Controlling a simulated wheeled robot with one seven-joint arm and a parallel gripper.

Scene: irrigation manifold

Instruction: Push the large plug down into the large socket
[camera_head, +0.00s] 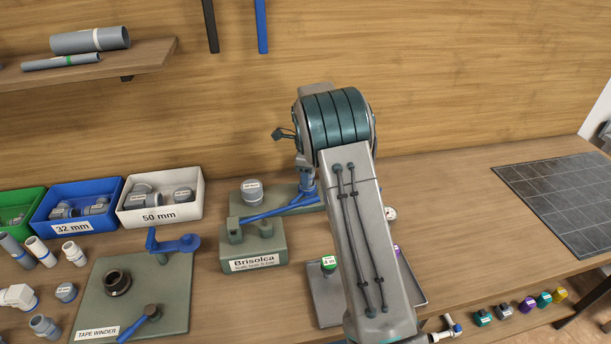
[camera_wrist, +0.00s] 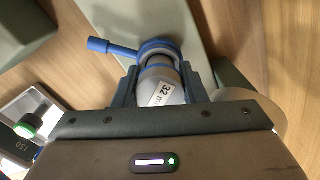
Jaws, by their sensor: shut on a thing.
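In the wrist view my gripper (camera_wrist: 160,90) is shut on a grey round plug (camera_wrist: 172,92) with a white label reading "32". Its fingers stand on both sides of it. The plug is at a blue ring (camera_wrist: 158,48) with a blue handle pointing left, over a grey-green plate (camera_wrist: 140,14). I cannot tell how deep the plug sits, and the socket opening is hidden. The blue handle (camera_head: 270,208) shows left of my wrist, near a grey capped fitting (camera_head: 252,191).
A "Brisolca" block (camera_head: 254,248) stands in front of the plate. A tape winder (camera_head: 150,285) is at left. Bins of fittings (camera_head: 160,212) line the back left. A grey tray (camera_head: 322,300) lies partly behind my arm. The bench right of my arm is mostly clear before a dark grid mat (camera_head: 565,200).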

